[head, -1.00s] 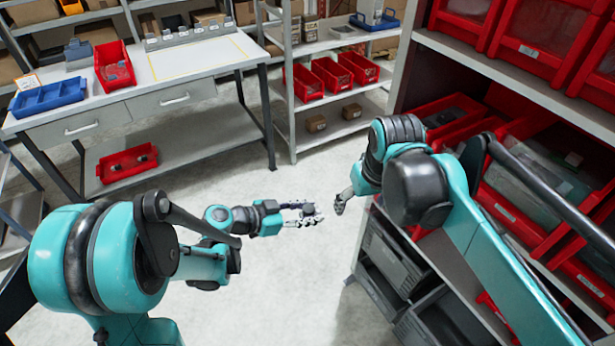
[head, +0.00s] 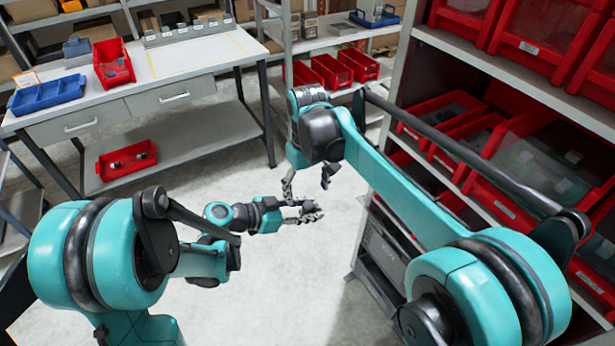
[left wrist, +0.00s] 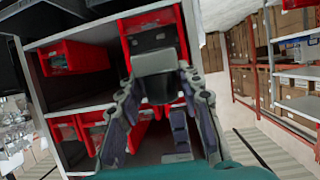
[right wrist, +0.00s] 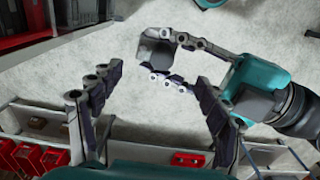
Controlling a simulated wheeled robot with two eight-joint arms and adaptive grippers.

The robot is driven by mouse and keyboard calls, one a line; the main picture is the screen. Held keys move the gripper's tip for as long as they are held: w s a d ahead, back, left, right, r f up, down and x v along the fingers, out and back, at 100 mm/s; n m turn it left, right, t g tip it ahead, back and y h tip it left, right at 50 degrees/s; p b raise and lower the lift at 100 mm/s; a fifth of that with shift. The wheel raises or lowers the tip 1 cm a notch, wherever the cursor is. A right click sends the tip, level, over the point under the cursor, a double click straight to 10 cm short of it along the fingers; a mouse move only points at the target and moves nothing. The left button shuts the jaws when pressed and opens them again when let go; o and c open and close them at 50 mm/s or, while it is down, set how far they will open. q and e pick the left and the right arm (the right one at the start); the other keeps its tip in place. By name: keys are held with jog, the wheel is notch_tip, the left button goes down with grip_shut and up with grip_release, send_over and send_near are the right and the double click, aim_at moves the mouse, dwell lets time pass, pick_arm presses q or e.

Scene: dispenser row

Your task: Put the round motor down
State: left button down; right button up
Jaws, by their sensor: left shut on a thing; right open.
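My left gripper (head: 312,211) is shut on a dark grey motor (left wrist: 156,64), held in the air over the floor. The motor sits between the fingertips in the left wrist view and also shows in the right wrist view (right wrist: 154,50); its round shape is hard to make out. In the head view it is too small to tell from the fingers. My right gripper (head: 307,181) is open and empty, with its spread fingers just above the left gripper. In the right wrist view the motor and left fingers lie beyond the open right fingers (right wrist: 147,92).
A workbench (head: 190,70) at the back left carries a blue tray (head: 47,95) and a red bin (head: 113,64). A red tray (head: 127,159) sits on its lower shelf. A rack of red bins (head: 465,120) stands at the right. The floor (head: 290,270) between is clear.

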aim_at(307, 203)
notch_tip(307, 203, down, 7)
jog(key=shift+r, duration=0.1)
dwell(0.3)
jog(key=shift+a, duration=0.1)
jog(key=c, duration=1.4)
pick_arm(q)
jog(key=c, duration=0.9)
grip_release()
